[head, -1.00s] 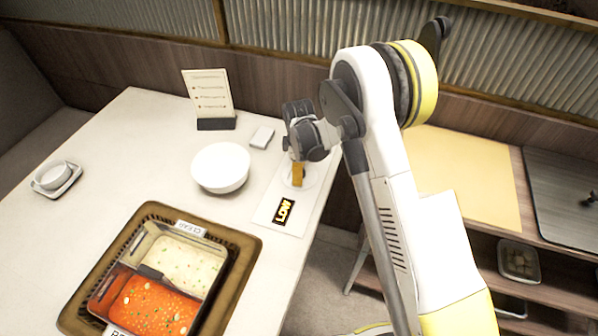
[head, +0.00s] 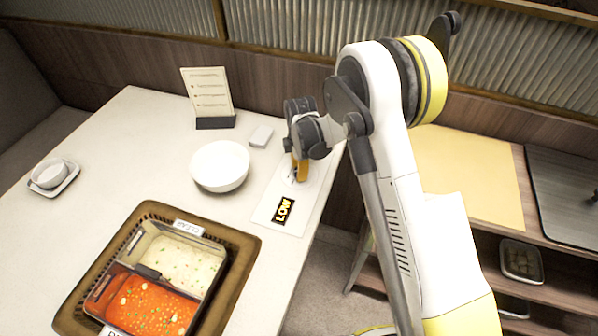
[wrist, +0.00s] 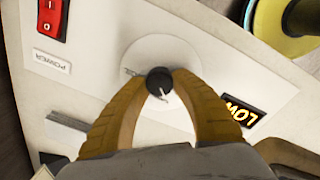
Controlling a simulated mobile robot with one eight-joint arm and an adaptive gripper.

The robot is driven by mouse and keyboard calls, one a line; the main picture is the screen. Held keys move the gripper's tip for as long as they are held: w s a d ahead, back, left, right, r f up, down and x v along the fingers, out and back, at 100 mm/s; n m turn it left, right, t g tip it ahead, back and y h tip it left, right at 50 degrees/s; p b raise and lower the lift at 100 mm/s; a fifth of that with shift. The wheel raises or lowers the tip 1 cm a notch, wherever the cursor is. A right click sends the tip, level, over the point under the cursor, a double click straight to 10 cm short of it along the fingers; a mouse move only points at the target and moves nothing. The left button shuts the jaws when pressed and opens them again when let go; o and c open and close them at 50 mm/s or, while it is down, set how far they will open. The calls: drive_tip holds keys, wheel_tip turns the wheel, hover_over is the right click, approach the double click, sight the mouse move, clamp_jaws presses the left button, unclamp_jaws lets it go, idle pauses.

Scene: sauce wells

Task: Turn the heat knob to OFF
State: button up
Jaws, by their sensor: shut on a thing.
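The heat knob (wrist: 159,81) is a small black knob with a white pointer line, on a round pale dial plate (wrist: 165,55) in the wrist view. My gripper (wrist: 160,90) has its two yellow-brown fingers shut on the knob, one on each side. In the head view my gripper (head: 299,172) points down at the control panel (head: 268,205), and the knob is hidden there. A black display (head: 284,210) reads LOW in yellow letters. It also shows in the wrist view (wrist: 240,112). I cannot make out an OFF mark on the dial.
A red power switch (wrist: 51,15) sits on the panel. A white bowl (head: 220,167), a small white box (head: 261,136) and a menu stand (head: 214,122) are close to my gripper.

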drive_tip(key=n+b, duration=0.1)
drive_tip(key=n, duration=0.4)
drive_tip(key=shift+n, duration=0.3)
clamp_jaws()
drive_tip(key=shift+s, duration=0.1)
drive_tip(key=o, duration=1.2)
unclamp_jaws()
wheel_tip(320, 180, up, 12)
drive_tip(key=shift+s+d, duration=0.2)
drive_tip(key=shift+d, duration=0.05)
